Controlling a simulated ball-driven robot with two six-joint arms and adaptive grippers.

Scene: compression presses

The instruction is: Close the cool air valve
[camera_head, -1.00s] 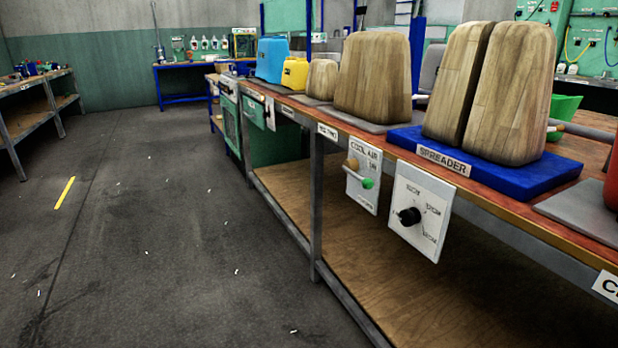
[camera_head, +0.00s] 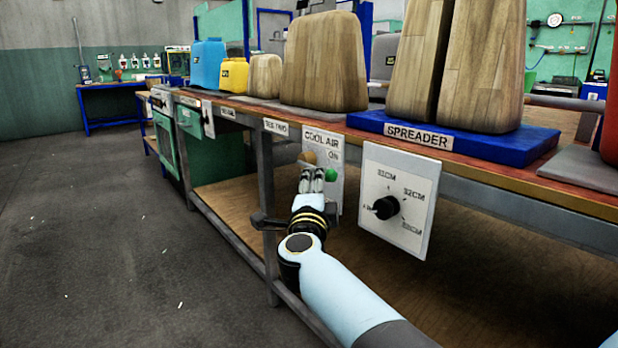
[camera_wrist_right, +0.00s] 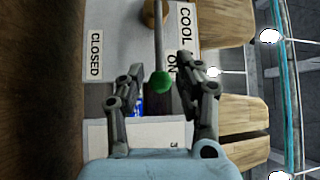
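The cool air valve is a grey lever with a green ball end (camera_head: 331,174) on a white panel (camera_head: 337,191) under the table edge. Its brown pivot knob (camera_head: 308,157) is at the left. The lever points right, by the word ON; the wrist view shows a CLOSED label (camera_wrist_right: 95,55) on the same panel. My right gripper (camera_head: 312,174) is in front of the panel at the lever. In the right wrist view its fingers (camera_wrist_right: 161,78) are spread on either side of the green ball (camera_wrist_right: 161,82), with gaps showing. My left gripper is out of view.
A white dial panel (camera_head: 396,200) with a black knob is just right of the valve. A table leg (camera_head: 266,200) stands left of my gripper. Above are the blue spreader base (camera_head: 455,136) and wooden blocks (camera_head: 325,60). The floor at left is clear.

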